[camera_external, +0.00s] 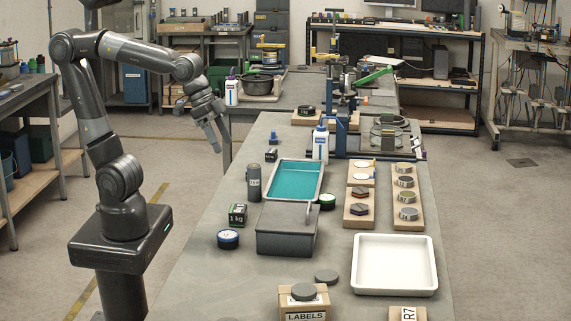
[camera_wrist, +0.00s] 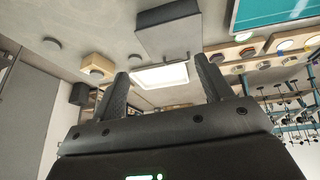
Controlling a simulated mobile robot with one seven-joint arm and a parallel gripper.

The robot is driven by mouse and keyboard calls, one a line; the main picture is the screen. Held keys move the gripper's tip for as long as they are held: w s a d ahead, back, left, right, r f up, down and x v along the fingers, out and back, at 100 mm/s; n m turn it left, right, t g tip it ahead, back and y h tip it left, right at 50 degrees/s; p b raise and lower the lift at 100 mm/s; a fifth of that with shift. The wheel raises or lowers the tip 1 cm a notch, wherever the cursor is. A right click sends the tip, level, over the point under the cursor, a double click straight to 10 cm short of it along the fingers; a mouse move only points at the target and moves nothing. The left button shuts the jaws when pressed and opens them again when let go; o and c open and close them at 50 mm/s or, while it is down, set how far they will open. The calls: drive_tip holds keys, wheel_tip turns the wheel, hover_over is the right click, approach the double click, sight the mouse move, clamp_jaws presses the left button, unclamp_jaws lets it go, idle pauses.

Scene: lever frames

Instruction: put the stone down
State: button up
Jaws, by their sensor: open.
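My gripper (camera_external: 214,147) hangs in the air left of the workbench, high above its left edge, with fingers pointing down. In the wrist view my gripper (camera_wrist: 160,66) has its two fingers wide apart with nothing held between them. No thing is plainly a stone. A flat grey round disc (camera_external: 327,276) lies on the bench, and a similar grey disc (camera_external: 303,291) lies on top of the labels box (camera_external: 305,313). Both discs are well away from my gripper. A grey disc also shows in the wrist view (camera_wrist: 52,43).
The bench (camera_external: 215,275) holds a lidded grey box (camera_external: 286,232), a teal-lined tray (camera_external: 292,180), an empty white tray (camera_external: 394,263) and wooden blocks with round pieces (camera_external: 408,225). A dark canister (camera_external: 254,183) and white bottle (camera_external: 320,144) stand upright. The bench's front left is clear.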

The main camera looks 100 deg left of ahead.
drive_tip(key=s+a+f+y, duration=0.1)
drive_tip(key=s+a+f, duration=0.2)
drive_tip(key=s, duration=0.6)
drive_tip(key=shift+a+n+t, duration=0.3)
drive_tip(key=shift+a, duration=0.3)
drive_tip(key=shift+w, duration=0.1)
idle(6.4)
